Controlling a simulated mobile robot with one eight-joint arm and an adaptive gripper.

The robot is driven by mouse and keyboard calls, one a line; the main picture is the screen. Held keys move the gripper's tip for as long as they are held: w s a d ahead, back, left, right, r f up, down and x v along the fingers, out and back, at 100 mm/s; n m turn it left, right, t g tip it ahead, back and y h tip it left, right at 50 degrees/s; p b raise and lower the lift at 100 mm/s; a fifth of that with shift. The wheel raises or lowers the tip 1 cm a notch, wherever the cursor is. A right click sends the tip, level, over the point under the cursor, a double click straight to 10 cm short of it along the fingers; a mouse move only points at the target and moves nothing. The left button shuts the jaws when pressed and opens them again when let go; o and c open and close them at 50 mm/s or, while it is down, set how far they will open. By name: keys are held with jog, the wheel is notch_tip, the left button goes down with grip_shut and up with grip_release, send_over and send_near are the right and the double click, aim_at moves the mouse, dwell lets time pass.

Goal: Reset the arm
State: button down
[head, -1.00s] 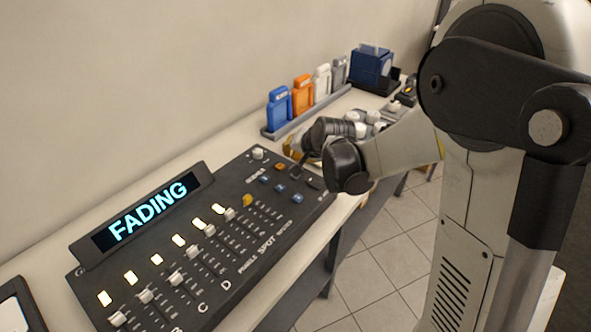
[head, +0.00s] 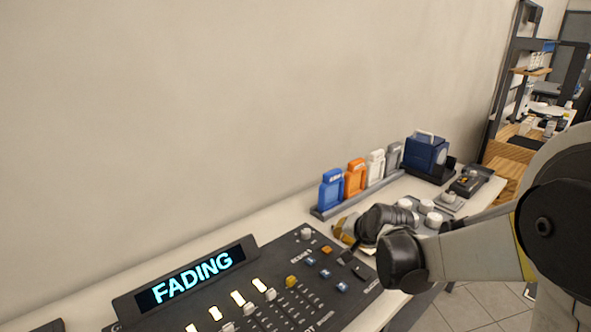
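My arm reaches in from the right, and my gripper (head: 347,254) hangs low over the right end of a black lighting console (head: 325,298). The dark fingers are small and partly hidden behind the wrist, so their opening and any contact with the console cannot be made out. I see nothing clearly held. The console has rows of sliders and buttons, and its tilted display (head: 190,282) reads "FADING" in light blue.
White knobs (head: 430,215) sit close behind my forearm. A shelf unit (head: 530,85) stands at far right. The wall is bare.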

jog(key=s+r+n, duration=0.1)
jog(key=s+r, duration=0.2)
jog(key=s, duration=0.4)
jog(key=s+r+n, duration=0.2)
jog(key=s+r, duration=0.2)
jog(key=s, duration=0.3)
jog(key=s+n+g+h, duration=0.1)
jog(key=s+n, duration=0.2)
jog(key=s, duration=1.2)
jog(key=shift+s+d+f+g+h, duration=0.25)
jog(key=shift+s+f+g+h, duration=0.1)
jog(key=shift+f+g+h, duration=0.05)
